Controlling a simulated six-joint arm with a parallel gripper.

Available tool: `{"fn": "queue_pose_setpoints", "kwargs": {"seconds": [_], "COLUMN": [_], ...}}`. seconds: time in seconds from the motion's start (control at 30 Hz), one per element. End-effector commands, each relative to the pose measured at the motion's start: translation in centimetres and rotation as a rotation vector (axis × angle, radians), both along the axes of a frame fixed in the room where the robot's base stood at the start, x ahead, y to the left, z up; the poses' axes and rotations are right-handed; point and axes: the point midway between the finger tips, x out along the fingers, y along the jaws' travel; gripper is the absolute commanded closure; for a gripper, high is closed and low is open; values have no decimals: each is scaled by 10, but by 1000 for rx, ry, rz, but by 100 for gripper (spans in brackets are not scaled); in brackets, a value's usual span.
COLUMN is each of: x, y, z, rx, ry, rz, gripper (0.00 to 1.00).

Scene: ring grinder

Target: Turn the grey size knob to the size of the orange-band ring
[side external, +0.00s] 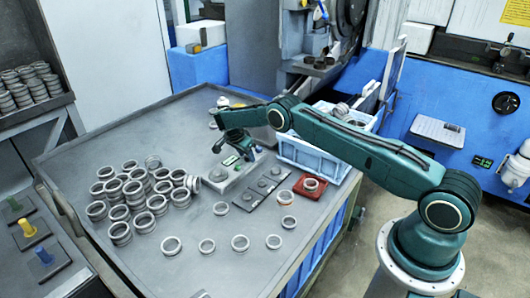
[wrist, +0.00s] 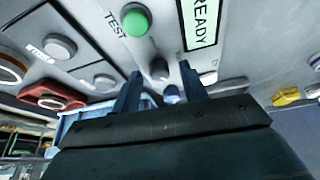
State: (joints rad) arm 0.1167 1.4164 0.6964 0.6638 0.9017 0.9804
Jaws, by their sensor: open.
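The grey size knob (wrist: 159,69) shows on the pale face of a control box (side external: 233,178), below a green TEST button (wrist: 136,20). My gripper (wrist: 160,70) is open, and the knob appears between its fingertips. I cannot tell whether the fingers touch it, and its pointer and size marks are not readable. In the side view my gripper (side external: 243,156) hangs over the box and hides part of it. Another orange-tinted ring (side external: 286,197) lies nearby.
A lit READY display (wrist: 203,20) sits beside the TEST button. A dark plate with grey discs (side external: 262,185) lies right of the box. A blue crate (side external: 300,153) stands behind. Many loose rings (side external: 130,200) pile up at the left.

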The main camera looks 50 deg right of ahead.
Motion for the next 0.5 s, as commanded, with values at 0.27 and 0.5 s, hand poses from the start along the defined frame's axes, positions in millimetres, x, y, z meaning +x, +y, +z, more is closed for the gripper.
{"fn": "queue_pose_setpoints", "kwargs": {"seconds": [0.27, 0.5], "x": [1, 2], "y": [8, 22], "z": [19, 53], "rx": [0, 0], "ry": [-1, -2], "rz": [0, 2], "gripper": [57, 57]}}
